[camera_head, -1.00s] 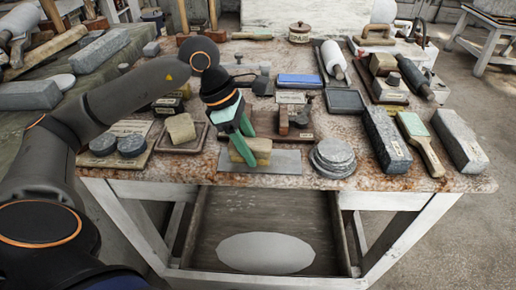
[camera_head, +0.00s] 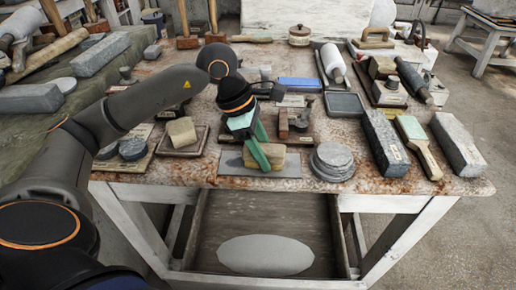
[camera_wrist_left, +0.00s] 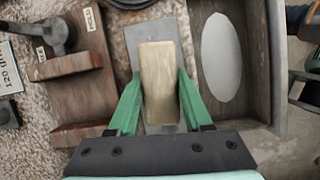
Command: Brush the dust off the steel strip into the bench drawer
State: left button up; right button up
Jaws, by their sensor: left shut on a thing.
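My left gripper (camera_head: 260,153) is shut on a tan, brush-like block (camera_head: 276,157). In the left wrist view the green fingers of the gripper (camera_wrist_left: 160,80) lie along both sides of the block (camera_wrist_left: 160,88). The block is over the grey steel strip (camera_head: 230,166), which lies flat at the bench's front edge; I cannot tell whether they touch. The strip also shows in the left wrist view (camera_wrist_left: 142,36). The bench drawer (camera_head: 265,212) is open below, with a pale oval (camera_head: 265,255) inside. No dust is clearly visible. A partial dark and green part at the wrist view's right edge may be my right gripper.
A stack of grey discs (camera_head: 332,162) stands right of the strip. Left of it, a second tan block (camera_head: 181,131) sits on a tray. Stone bars (camera_head: 385,143) and a flat brush (camera_head: 418,145) lie farther right. Tools crowd the bench behind.

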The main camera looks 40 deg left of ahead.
pick_arm(q)
jog(key=shift+w+d, duration=0.3)
jog(key=shift+d, duration=0.35)
jog(key=shift+a, duration=0.1)
jog(key=shift+s+a, duration=0.15)
jog(key=shift+a, duration=0.25)
jog(key=shift+s+a+b, duration=0.35)
jog(key=shift+a, duration=0.25)
jog(key=shift+s+a+b, duration=0.25)
jog(key=shift+a+b, duration=0.15)
jog(key=shift+a, duration=0.15)
jog(key=shift+s+a, duration=0.2)
jog(key=shift+a, duration=0.2)
